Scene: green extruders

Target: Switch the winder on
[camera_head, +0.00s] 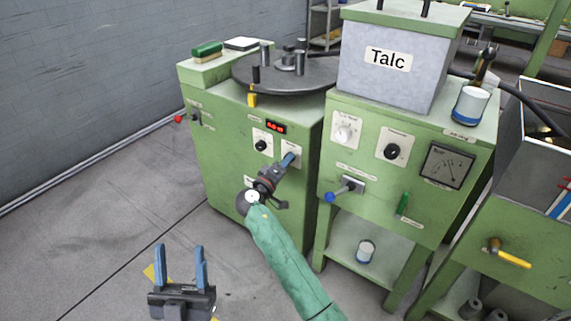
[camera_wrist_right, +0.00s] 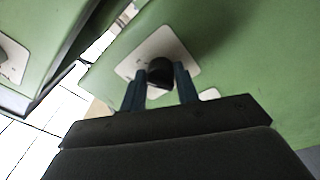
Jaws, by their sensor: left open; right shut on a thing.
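The winder (camera_head: 225,150) is the green cabinet at the left in the head view, with a round dark turntable (camera_head: 285,75) on top. Its front has a lit red display (camera_head: 276,127), a black knob on a white plate (camera_head: 261,145) and a second white plate to the right. My right gripper (camera_head: 289,158) is at that second plate. In the right wrist view, my right gripper (camera_wrist_right: 160,80) is shut on a black knob (camera_wrist_right: 160,71) on a white plate (camera_wrist_right: 172,48). The head view hides this knob behind the fingers. My left gripper (camera_head: 180,252) is open and empty, low in front.
A green machine with a grey Talc hopper (camera_head: 395,65) stands right of the winder, with dials, a blue-tipped lever (camera_head: 345,190) and a green handle (camera_head: 403,203). A red knob (camera_head: 179,119) shows at the winder's left side. The floor at left is clear.

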